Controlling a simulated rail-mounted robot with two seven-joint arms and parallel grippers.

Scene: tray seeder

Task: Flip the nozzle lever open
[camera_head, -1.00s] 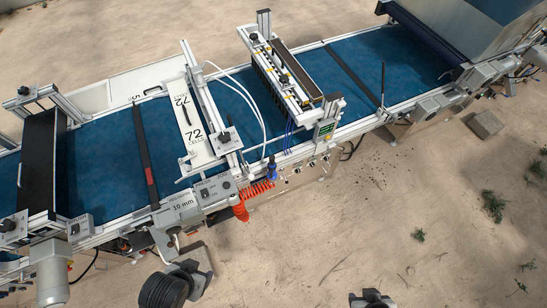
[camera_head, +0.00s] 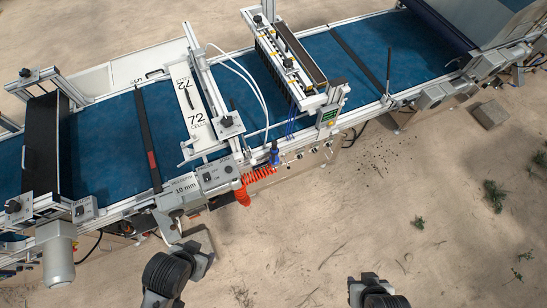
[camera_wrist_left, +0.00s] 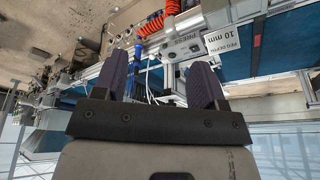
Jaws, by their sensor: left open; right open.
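The seeder's nozzle bar (camera_head: 283,62) spans the blue belt, with small yellow-marked fittings along it. I cannot make out for sure which small part is the nozzle lever. A blue-handled fitting (camera_head: 275,156) with a red coiled hose (camera_head: 243,190) hangs at the machine's near side; in the left wrist view the blue fitting (camera_wrist_left: 138,62) shows beyond the fingers. My left gripper (camera_wrist_left: 158,82) is open and empty, apart from the machine. My right gripper (camera_head: 369,278) is at the bottom of the head view, over bare ground, touching nothing; its fingertips are hard to make out.
A control box marked PRESS (camera_head: 213,174) and a 10 mm label plate (camera_head: 183,192) line the near rail.

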